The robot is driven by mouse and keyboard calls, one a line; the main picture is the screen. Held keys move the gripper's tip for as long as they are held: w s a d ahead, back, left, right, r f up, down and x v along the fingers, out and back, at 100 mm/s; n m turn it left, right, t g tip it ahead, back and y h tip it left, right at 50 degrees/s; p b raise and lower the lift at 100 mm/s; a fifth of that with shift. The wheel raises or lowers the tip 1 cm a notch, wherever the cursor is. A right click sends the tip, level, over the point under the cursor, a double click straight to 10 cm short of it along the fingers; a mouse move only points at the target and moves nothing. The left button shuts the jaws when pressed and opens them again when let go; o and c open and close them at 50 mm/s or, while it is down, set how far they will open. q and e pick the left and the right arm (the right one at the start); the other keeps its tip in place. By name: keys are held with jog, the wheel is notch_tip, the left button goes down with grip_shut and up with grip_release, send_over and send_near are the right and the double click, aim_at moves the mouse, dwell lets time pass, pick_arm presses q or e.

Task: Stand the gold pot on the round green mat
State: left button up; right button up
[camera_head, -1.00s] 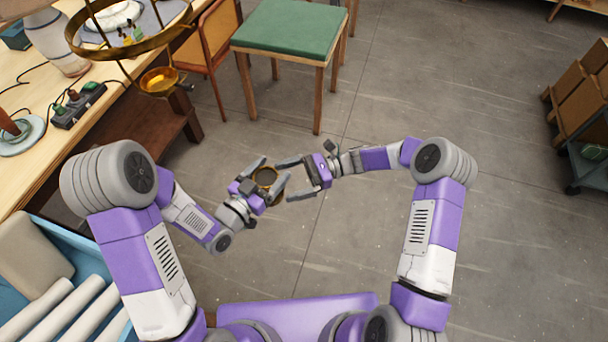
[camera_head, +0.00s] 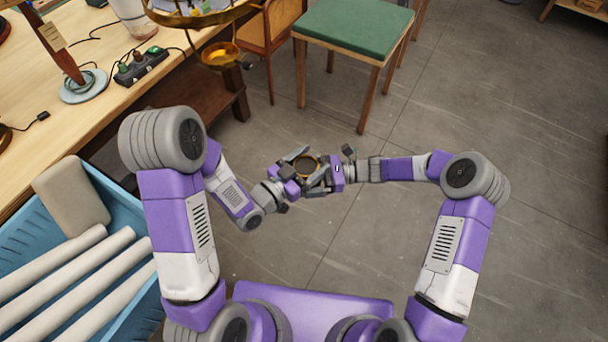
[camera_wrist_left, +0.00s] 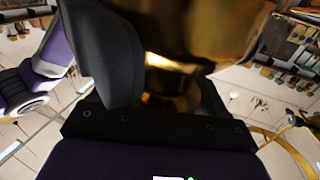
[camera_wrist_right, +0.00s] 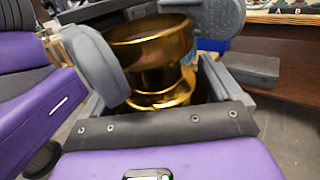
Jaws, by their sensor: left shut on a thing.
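The gold pot (camera_head: 306,166) is between my two grippers in front of my body, above the floor. My left gripper (camera_head: 300,169) is shut on it. In the left wrist view the pot (camera_wrist_left: 190,40) fills the space beside a dark finger. My right gripper (camera_head: 318,175) has its fingers on either side of the pot. In the right wrist view the pot (camera_wrist_right: 155,65) stands roughly upright between these spread fingers, with a gap at its right side. I cannot make out a round green mat in any view.
A table with a square green top (camera_head: 355,30) stands ahead, with a wooden chair (camera_head: 268,28) beside it. The workbench (camera_head: 110,95) at left carries a power strip (camera_head: 140,66). A gold ring frame with a dish (camera_head: 220,55) hangs over its edge. A blue crate (camera_head: 135,205) is at lower left. Floor at right is clear.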

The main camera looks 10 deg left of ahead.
pick_arm(q)
jog(key=shift+s+d, duration=0.1)
pick_arm(e)
jog(key=shift+w, duration=0.15)
jog(key=shift+c, duration=1.1)
pick_arm(q)
jog(key=o, duration=1.7)
pick_arm(e)
jog(key=shift+c, duration=0.8)
